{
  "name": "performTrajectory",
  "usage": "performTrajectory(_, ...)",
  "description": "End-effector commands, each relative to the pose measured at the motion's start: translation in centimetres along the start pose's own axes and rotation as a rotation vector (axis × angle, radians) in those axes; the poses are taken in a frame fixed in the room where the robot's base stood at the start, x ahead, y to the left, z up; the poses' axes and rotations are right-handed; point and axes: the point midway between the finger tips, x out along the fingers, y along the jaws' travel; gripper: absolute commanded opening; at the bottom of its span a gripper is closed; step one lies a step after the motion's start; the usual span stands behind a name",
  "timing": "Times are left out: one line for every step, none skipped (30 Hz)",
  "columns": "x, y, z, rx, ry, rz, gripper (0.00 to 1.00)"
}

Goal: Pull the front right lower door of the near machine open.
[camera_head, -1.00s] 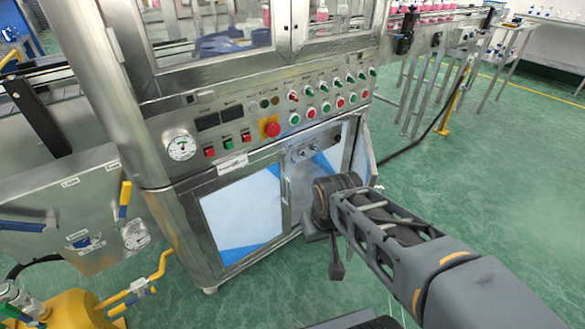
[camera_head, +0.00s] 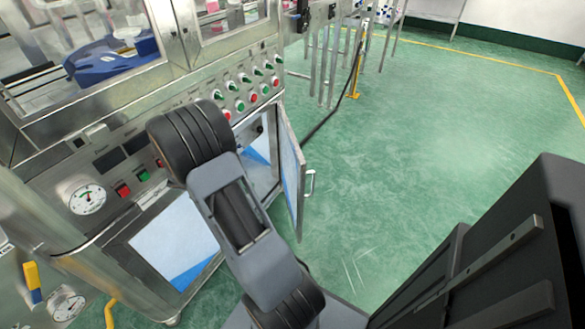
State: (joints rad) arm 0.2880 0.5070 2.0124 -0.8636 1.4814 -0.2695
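The near machine (camera_head: 110,165) is a steel cabinet with a panel of gauges and buttons. Its front right lower door (camera_head: 291,180) stands swung outward on the right side of the opening, with a bare handle (camera_head: 310,184) on its outer face. The open compartment (camera_head: 262,160) shows partly behind my arm. My arm crosses the front of the machine and hides part of the panel and the compartment. My gripper cannot be made out in this view.
The front left lower door (camera_head: 178,240) with its white and blue panel is shut. Green floor (camera_head: 430,120) to the right of the open door is clear. A dark cable (camera_head: 325,122) runs on the floor from the machine to a yellow foot (camera_head: 353,92).

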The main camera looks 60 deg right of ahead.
Motion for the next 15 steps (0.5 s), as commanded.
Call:
performTrajectory(1.1, 1.1, -0.2, -0.043, -0.078, 0.012, 0.0)
performTrajectory(1.6, 1.6, -0.4, -0.067, -0.122, 0.023, 0.0)
performTrajectory(2.4, 2.4, -0.7, -0.096, -0.177, 0.038, 0.0)
performTrajectory(2.9, 2.8, -0.9, -0.118, -0.214, 0.047, 0.0)
performTrajectory(3.4, 3.3, -1.1, -0.137, -0.248, 0.056, 0.0)
performTrajectory(4.0, 3.8, -1.3, -0.161, -0.291, 0.066, 0.0)
performTrajectory(4.3, 4.1, -1.5, -0.176, -0.317, 0.074, 0.0)
performTrajectory(4.7, 4.3, -1.6, -0.191, -0.343, 0.079, 0.0)
performTrajectory(5.2, 4.7, -1.9, -0.208, -0.37, 0.087, 0.0)
performTrajectory(5.4, 4.8, -2.0, -0.218, -0.389, 0.092, 0.0)
performTrajectory(5.6, 5.0, -2.1, -0.227, -0.405, 0.097, 0.0)
performTrajectory(5.9, 5.2, -2.2, -0.237, -0.422, 0.101, 0.0)
performTrajectory(6.1, 5.3, -2.3, -0.242, -0.432, 0.104, 0.0)
performTrajectory(6.4, 5.4, -2.3, -0.247, -0.441, 0.105, 0.0)
performTrajectory(6.7, 5.5, -2.3, -0.253, -0.45, 0.107, 0.0)
